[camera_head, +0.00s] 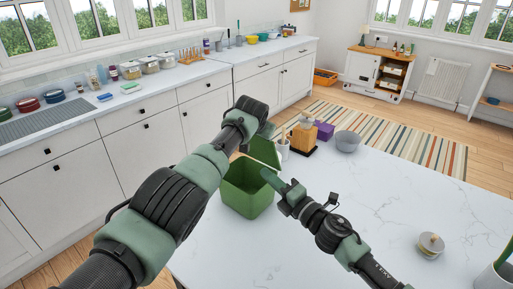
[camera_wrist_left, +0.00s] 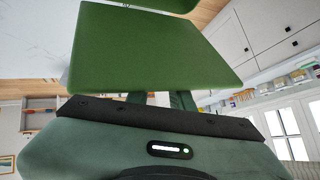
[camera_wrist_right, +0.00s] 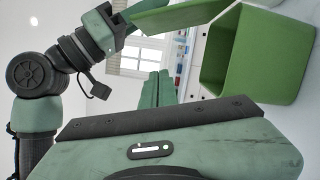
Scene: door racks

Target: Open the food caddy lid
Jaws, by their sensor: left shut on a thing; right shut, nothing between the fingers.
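The green food caddy (camera_head: 245,195) stands at the left edge of the white worktop. Its lid (camera_head: 264,152) is raised at the far side, and the caddy's open inside shows in the head view and the right wrist view (camera_wrist_right: 275,55). My left gripper (camera_wrist_left: 168,98) is shut on the lid's edge; the lid (camera_wrist_left: 155,52) fills much of the left wrist view. The exact grip is partly hidden by the gripper body. My right gripper (camera_head: 270,178) is shut and empty, its fingertips over the caddy's right rim. Its closed fingers show in the right wrist view (camera_wrist_right: 160,88).
A white cup with utensils (camera_head: 282,148), a food jar on a dark base (camera_head: 304,137), a purple box (camera_head: 325,131) and a grey bowl (camera_head: 347,141) stand behind the caddy. A small round pot (camera_head: 430,245) stands at right. The middle of the worktop is clear.

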